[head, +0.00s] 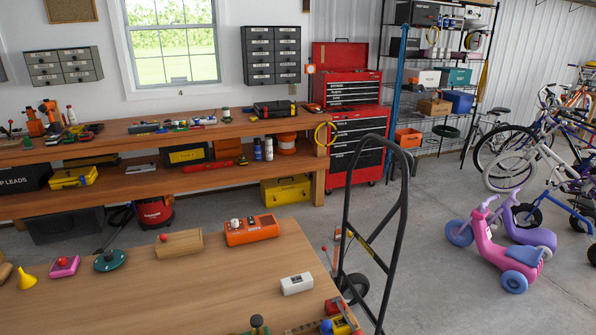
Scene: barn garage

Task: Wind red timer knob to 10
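On the wooden table in front of me, an orange-red box (252,231) lies near the far edge. It carries a whitish knob (235,223) and a small red knob (251,220) on top. A pink block (64,267) with a red ball-like knob (62,261) lies at the left. A wooden block (179,244) also has a small red knob (164,237). The dial marks and numbers are too small to read, so I cannot tell which knob is the timer's or its setting. My gripper is not in view.
The wooden table (200,290) also bears a yellow funnel (26,278), a green disc with a handle (110,260), a white box (296,284) and coloured parts at the front right (338,318). A black hand truck (347,200) stands beside its right edge. The table's middle is clear.

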